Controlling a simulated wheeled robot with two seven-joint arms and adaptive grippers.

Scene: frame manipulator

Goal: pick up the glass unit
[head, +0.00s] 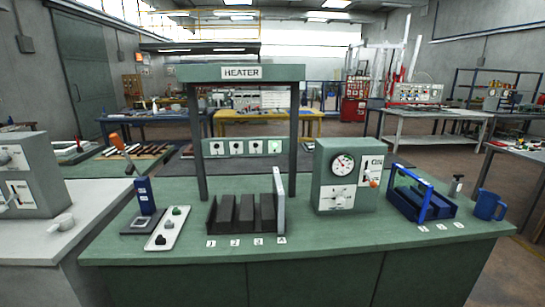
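A thin pale upright panel (279,206), which looks like the glass unit, stands on edge at the right end of a dark slotted rack (228,222). The rack is on the green bench, below the sign of the heater frame (242,73). The panel is seen nearly edge-on, so its face is mostly hidden. The rest of the rack's slots look empty. A blue frame (428,202) stands tilted in a blue rack (406,207) farther right. Neither of my grippers is in view.
A grey-green gauge box (346,176) stands just right of the dark rack. A blue mug (488,205) is near the right end. A white tray (154,243) with small pieces and a blue block (145,195) are on the left. The bench's front strip (330,240) is mostly clear.

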